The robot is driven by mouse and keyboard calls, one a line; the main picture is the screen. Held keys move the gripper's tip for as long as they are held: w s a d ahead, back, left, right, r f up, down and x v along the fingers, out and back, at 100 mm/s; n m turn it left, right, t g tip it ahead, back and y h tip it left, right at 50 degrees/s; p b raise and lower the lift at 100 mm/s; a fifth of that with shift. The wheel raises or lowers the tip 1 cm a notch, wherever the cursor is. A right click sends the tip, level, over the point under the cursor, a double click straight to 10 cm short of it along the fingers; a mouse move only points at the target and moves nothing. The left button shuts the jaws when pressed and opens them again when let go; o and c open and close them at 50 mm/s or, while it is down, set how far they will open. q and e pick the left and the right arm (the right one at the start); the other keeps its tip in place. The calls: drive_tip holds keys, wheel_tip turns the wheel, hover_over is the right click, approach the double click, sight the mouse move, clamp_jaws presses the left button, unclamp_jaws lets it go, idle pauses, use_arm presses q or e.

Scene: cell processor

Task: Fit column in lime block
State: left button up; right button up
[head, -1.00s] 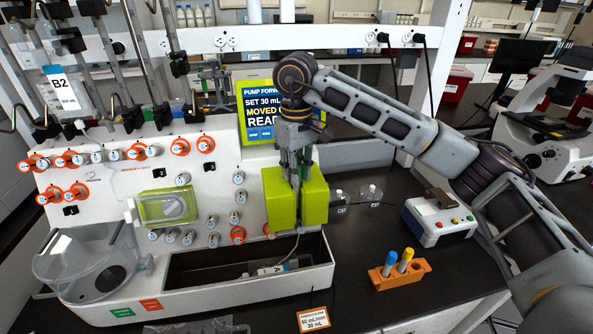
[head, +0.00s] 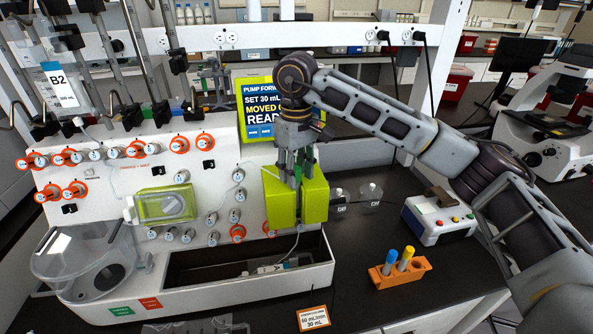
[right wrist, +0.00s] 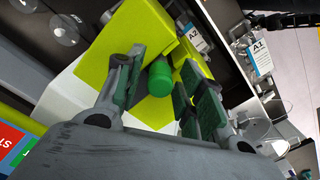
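The lime block (head: 281,203) is fixed to the front of the white machine, with a vertical split between its two halves. The column's green cap (right wrist: 160,78) shows in the right wrist view at the gap in the lime block (right wrist: 120,62). The column's lower part is hidden by the block, so its depth in the slot cannot be told. My right gripper (head: 292,178) points down over the block's top. In the right wrist view its fingers (right wrist: 158,92) are spread on both sides of the cap, with visible room around it. My left gripper is out of view.
The white machine's open tray (head: 205,268) lies below the block, with a labelled item inside. An orange rack (head: 400,272) with blue- and yellow-capped tubes stands to the right. Small bottles (head: 371,192) stand beside the block. The display (head: 258,112) is behind my arm.

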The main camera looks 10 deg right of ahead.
drive_tip(key=shift+r, duration=0.8)
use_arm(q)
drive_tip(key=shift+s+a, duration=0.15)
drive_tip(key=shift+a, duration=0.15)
use_arm(e)
drive_tip(key=shift+r, duration=3.2)
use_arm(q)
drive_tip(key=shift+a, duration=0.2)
